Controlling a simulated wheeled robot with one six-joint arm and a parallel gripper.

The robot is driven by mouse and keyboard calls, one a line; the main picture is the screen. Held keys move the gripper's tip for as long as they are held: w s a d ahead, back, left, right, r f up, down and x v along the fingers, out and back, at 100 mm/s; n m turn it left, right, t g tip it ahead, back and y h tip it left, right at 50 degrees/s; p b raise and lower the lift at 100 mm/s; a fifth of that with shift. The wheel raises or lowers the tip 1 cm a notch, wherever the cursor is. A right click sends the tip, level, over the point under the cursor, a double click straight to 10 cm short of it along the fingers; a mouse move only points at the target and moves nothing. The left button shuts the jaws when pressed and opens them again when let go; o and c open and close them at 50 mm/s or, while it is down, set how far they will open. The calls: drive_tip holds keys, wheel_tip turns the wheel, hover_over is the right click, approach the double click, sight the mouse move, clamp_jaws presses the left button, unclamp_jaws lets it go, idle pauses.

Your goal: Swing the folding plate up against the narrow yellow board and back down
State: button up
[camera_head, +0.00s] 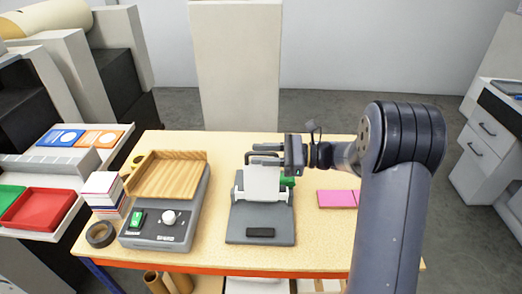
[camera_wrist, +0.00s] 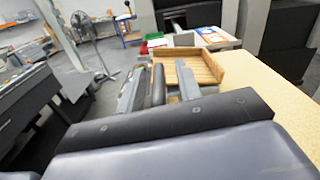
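The folding plate (camera_head: 262,184) is a pale panel standing roughly upright on a grey base (camera_head: 240,228) in the head view. A black pad (camera_head: 260,232) lies on the base in front of it. My gripper (camera_head: 262,154) reaches in from the right at the plate's top edge. In the wrist view my gripper (camera_wrist: 161,66) has its two fingers apart, with a dark round bar (camera_wrist: 158,85) between them. Narrow gaps seem to show beside the bar. I cannot make out the narrow yellow board; it may be hidden behind the plate.
A card stack (camera_head: 103,190) and a tape roll (camera_head: 101,234) are farther left. Pink pads (camera_head: 336,199) lie to the right, near my arm.

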drive_tip(key=shift+a, duration=0.25)
clamp_jaws()
idle(0.5)
